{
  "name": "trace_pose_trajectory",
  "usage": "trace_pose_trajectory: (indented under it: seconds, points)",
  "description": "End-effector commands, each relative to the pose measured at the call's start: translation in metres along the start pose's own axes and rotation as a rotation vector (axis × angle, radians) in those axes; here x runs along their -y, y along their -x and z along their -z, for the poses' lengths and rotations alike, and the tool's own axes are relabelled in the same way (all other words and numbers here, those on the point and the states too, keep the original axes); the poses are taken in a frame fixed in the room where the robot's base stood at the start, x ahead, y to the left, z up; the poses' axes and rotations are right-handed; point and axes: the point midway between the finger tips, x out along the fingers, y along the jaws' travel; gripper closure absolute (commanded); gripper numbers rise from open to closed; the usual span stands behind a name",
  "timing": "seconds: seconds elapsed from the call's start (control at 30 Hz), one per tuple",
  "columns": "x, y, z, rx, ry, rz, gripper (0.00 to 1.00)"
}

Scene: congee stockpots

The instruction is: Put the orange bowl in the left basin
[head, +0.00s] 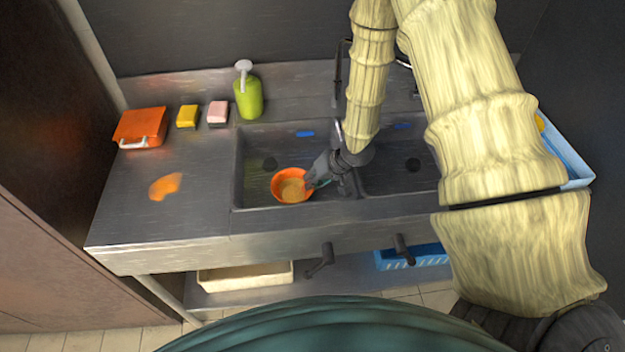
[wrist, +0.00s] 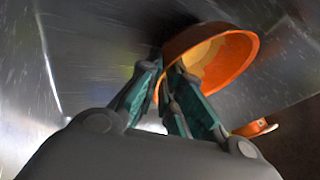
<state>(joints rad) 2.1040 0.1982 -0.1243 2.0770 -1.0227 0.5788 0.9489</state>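The orange bowl (head: 281,176) shows in the head view within the outline of the left basin (head: 250,150), near its front wall. Its inside is a duller yellow-brown. My gripper (head: 313,181) comes down from the upper right and meets the bowl's right rim. In the wrist view the orange bowl (wrist: 242,72) is tilted in the picture, and the teal-padded fingers of my gripper (wrist: 172,80) close on its near wall. Whether the bowl touches the basin floor cannot be told.
A right basin (head: 400,180) lies beyond a divider. A green soap bottle (head: 249,98), pink sponge (head: 218,112), yellow sponge (head: 187,116) and orange box (head: 141,127) stand along the back left. An orange patch (head: 165,186) lies on the left counter. A blue tray (head: 575,165) is far right.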

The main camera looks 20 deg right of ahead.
Motion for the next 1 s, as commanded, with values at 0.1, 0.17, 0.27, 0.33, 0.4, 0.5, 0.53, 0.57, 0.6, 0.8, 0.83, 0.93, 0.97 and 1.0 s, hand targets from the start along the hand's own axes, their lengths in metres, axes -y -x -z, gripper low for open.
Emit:
trace_pose_trajectory:
  seconds: [0.1, 0.17, 0.27, 0.33, 0.4, 0.5, 0.53, 0.57, 0.6, 0.8, 0.83, 0.93, 0.97, 1.0]
  points:
    - [0.0, 0.0, 0.0, 0.0, 0.0, 0.0, 0.73]
    - [0.0, 0.0, 0.0, 0.0, 0.0, 0.0, 0.71]
    - [0.0, 0.0, 0.0, 0.0, 0.0, 0.0, 0.71]
    - [0.0, 0.0, 0.0, 0.0, 0.0, 0.0, 0.71]
    - [0.0, 0.0, 0.0, 0.0, 0.0, 0.0, 0.71]
    - [0.001, 0.003, 0.001, 0.0, 0.001, 0.0, 0.71]
    - [0.001, 0.004, 0.001, 0.0, 0.0, 0.0, 0.71]
    - [0.001, 0.005, 0.001, 0.0, 0.0, 0.0, 0.71]
    - [0.001, 0.008, 0.001, 0.0, 0.0, 0.0, 0.71]
    - [0.001, 0.027, 0.001, -0.002, -0.001, 0.001, 0.71]
    - [0.001, 0.031, 0.001, -0.002, -0.001, 0.001, 0.71]
    - [0.0, 0.042, 0.002, -0.003, -0.001, 0.0, 0.71]
    - [0.0, 0.045, 0.001, -0.002, -0.002, 0.0, 0.71]
    - [0.001, 0.05, 0.001, -0.001, -0.001, 0.001, 0.71]
